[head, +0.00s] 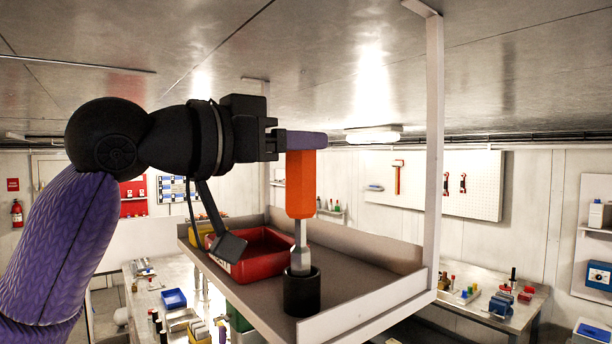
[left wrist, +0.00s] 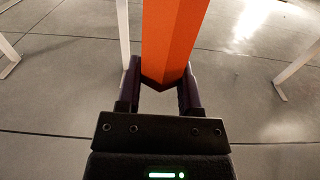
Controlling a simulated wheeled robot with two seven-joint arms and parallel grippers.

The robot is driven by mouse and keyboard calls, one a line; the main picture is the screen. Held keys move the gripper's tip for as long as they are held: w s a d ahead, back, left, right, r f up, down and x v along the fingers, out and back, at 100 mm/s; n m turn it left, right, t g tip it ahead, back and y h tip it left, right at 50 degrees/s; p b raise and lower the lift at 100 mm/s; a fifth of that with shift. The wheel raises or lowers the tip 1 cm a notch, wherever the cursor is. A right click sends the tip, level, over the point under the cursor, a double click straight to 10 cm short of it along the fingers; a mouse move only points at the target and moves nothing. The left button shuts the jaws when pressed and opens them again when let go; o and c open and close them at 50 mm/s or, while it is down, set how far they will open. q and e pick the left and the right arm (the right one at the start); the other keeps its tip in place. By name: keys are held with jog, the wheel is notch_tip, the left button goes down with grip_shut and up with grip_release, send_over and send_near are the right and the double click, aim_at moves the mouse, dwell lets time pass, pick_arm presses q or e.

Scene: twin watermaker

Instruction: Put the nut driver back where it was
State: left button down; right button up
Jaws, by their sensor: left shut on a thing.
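The nut driver (head: 301,185) has an orange handle and a grey metal shaft, and hangs upright with its shaft down. My left gripper (head: 305,140) is shut on the upper part of the orange handle; the handle also shows between the purple fingers in the left wrist view (left wrist: 172,42). A black cup-like holder (head: 301,296) stands on the shelf right under the driver. The shaft's lower end meets the holder's mouth in the head view; I cannot tell how deep it reaches inside. My right gripper is not in view.
The raised shelf (head: 357,272) has low rims and a white post (head: 434,150) at its right. The shelf right of the holder is bare. Benches with tools stand beyond.

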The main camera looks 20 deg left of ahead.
aim_at(300, 211)
pick_arm(q)
notch_tip(300, 211, down, 2)
jog(key=shift+w+d+f, duration=0.1)
jog(key=shift+d+f, duration=0.05)
jog(key=shift+f, duration=0.05)
jog(key=shift+c, duration=1.2)
grip_release()
jog(key=shift+f, duration=0.1)
